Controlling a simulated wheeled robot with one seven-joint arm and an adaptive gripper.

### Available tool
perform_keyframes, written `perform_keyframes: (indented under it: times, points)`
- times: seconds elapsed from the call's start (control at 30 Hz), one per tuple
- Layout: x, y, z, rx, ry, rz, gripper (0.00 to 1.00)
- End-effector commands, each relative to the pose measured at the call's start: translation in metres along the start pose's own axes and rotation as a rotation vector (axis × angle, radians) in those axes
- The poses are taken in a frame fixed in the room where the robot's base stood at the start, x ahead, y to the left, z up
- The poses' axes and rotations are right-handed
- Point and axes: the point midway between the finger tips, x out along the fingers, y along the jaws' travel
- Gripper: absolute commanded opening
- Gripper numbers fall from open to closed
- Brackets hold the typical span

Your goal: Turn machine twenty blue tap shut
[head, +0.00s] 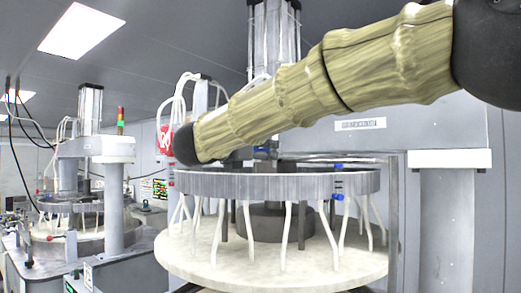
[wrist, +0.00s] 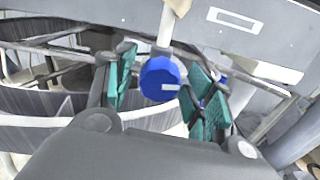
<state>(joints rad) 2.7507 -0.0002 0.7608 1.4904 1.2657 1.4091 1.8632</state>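A round blue tap (wrist: 158,80) with a short white mark shows in the wrist view, below a pale pipe. My gripper (wrist: 161,88) is open, with teal finger pads to the left and right of the tap. A gap shows on the left side; the right pads are close to the tap, and I cannot tell whether they touch it. Another blue part (wrist: 221,78) is partly hidden behind the right finger. My gripper is not visible there. No readable machine number shows.
A grey ring (head: 270,184) with white hoses hangs above a pale round platen (head: 235,256). My arm crosses in front of the machine's upper part. A grey post (head: 447,215) stands at the right. A second similar machine (head: 95,147) stands at the left.

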Motion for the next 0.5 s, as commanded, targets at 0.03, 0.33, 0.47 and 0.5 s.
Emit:
perform_keyframes:
  times: [0.03,0.33,0.47,0.5]
  points:
    - [0.0000,0.0000,0.0001,0.000,0.000,0.000,0.39]
    - [0.0004,-0.0001,-0.0009,-0.001,0.001,0.000,0.12]
    - [0.0007,-0.0004,-0.0023,-0.014,0.002,-0.001,0.12]
    - [0.0008,-0.0005,-0.0029,-0.021,0.002,-0.001,0.12]
